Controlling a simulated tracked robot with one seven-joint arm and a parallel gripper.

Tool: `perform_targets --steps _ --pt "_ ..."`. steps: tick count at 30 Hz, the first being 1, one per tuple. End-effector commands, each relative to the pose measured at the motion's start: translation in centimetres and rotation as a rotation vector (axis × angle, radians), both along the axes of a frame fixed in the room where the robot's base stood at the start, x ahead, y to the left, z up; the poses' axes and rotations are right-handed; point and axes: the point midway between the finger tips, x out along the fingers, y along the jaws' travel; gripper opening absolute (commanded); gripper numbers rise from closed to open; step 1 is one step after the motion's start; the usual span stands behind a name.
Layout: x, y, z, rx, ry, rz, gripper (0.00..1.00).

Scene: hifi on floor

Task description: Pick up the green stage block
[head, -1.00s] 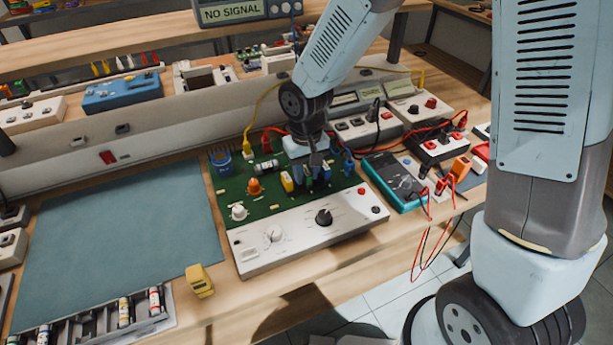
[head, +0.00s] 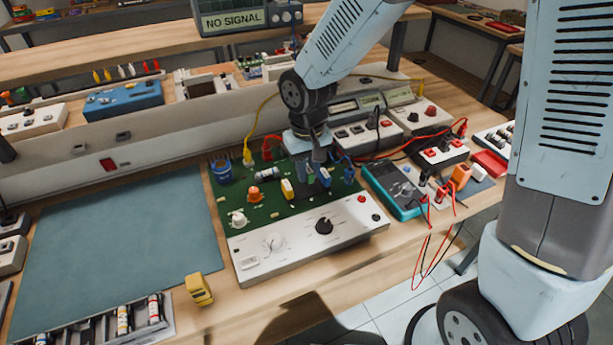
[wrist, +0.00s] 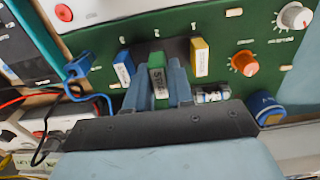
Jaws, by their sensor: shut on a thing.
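The green stage block (wrist: 156,76) stands upright among the parts on the green circuit board (wrist: 128,39), with a label on its face. My gripper (wrist: 163,82) is shut on it, one finger on each side, in the wrist view. In the head view my gripper (head: 316,166) points down over the board, and the green block is mostly hidden between the fingers. A blue block (wrist: 122,68) and a yellow block (wrist: 200,58) stand close on either side, apart from the fingers. I cannot tell whether the green block is clear of the board.
An orange knob (head: 254,192), a white knob (head: 238,218) and a blue cylinder (head: 222,170) stand on the board's left. A teal meter (head: 395,190) with red and black leads lies to the right. The blue-grey mat (head: 120,245) at left is bare.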

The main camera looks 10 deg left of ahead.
Motion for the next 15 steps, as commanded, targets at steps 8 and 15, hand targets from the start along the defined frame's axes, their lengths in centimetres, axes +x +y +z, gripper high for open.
perform_targets --steps 8,15 --pt "-2.9 -1.8 4.2 0.002 -0.005 0.000 0.00" --pt "-6.2 -3.8 6.4 0.001 -0.003 0.001 0.00"
